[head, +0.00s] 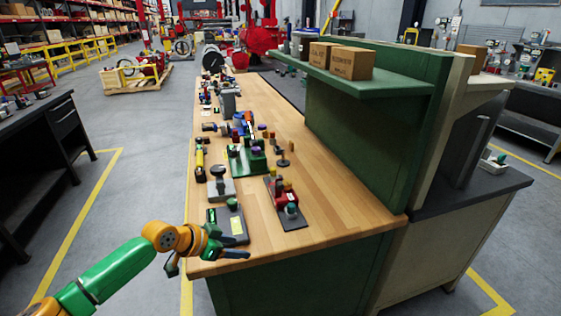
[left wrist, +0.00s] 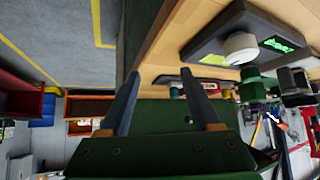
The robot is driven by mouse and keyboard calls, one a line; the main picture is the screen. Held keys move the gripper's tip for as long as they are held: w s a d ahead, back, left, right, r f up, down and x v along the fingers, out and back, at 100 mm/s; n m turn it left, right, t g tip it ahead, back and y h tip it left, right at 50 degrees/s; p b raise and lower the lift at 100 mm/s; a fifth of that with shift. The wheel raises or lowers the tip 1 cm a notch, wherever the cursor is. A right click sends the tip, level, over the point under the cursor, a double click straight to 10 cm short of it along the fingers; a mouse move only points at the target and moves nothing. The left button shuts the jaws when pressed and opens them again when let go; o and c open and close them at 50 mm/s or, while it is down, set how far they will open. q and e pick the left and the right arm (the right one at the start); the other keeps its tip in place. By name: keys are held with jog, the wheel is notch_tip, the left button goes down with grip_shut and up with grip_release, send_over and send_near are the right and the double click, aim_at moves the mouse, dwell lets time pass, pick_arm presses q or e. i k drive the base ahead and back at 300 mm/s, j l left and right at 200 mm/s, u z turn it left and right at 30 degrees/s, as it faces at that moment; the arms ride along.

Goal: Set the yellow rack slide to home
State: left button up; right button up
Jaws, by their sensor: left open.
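A narrow yellow device with dark ends (head: 200,160), which looks like the yellow rack slide, lies along the left edge of the wooden bench. It is small here, and I cannot read its slide position. My left gripper (head: 208,259) is at the bench's near left corner, well short of the yellow device. Its two fingers are spread and empty in the left wrist view (left wrist: 159,73). I cannot pick out the slide with certainty in that view. My right gripper is not in view.
A grey-based device (head: 221,186) and a red device (head: 285,196) stand farther on. A green shelf (head: 360,82) with boxes overhangs the right side. The near right bench top is clear.

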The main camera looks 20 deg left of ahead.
aim_at(272, 175)
jog(key=i+j, duration=0.15)
jog(key=i, duration=0.25)
jog(key=i+j, duration=0.15)
jog(key=i, duration=0.25)
jog(key=i+j, duration=0.15)
jog(key=i, duration=0.25)
